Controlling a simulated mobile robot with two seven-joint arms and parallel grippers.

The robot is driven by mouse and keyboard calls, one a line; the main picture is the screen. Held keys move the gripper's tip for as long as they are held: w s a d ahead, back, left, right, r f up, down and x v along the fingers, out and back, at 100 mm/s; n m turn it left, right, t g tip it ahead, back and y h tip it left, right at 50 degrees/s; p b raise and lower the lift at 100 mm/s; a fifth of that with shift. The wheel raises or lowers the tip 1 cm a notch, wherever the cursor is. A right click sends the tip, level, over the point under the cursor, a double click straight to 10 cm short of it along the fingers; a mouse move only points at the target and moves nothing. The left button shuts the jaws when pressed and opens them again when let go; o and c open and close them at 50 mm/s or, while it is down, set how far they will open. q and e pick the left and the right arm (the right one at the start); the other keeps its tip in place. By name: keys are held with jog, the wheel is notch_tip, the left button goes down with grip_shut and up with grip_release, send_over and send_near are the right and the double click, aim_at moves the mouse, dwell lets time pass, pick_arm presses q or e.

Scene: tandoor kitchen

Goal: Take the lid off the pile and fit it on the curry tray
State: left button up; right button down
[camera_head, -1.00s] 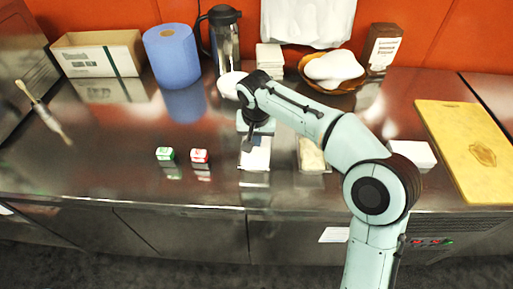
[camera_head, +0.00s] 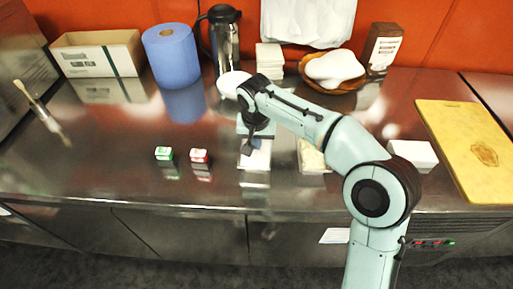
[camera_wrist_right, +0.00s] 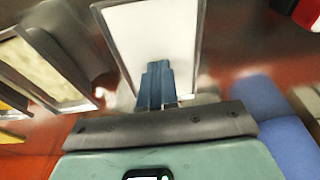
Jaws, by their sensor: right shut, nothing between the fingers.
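My right gripper (camera_head: 247,150) is shut and empty, over the near part of a silver-rimmed rectangle with a flat white top (camera_head: 257,160). In the right wrist view the shut blue fingers (camera_wrist_right: 155,84) overlap this white top (camera_wrist_right: 150,35); whether they touch it is unclear. The white top looks like a lid on a foil tray; I cannot tell whether it is seated or part of a pile. A second silver-rimmed tray (camera_head: 313,157) with a pale top lies just right of it, partly behind my arm. My left gripper is out of view.
Small green (camera_head: 164,153) and red (camera_head: 199,155) boxes stand to the left. A white block (camera_head: 413,154) and a yellow board (camera_head: 465,135) lie to the right. A blue roll (camera_head: 171,57), steel jug (camera_head: 225,42) and bowl (camera_head: 310,82) stand behind. The left counter is mostly clear.

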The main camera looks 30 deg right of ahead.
notch_tip(320, 180, up, 5)
jog(key=p, duration=0.4)
dwell(0.6)
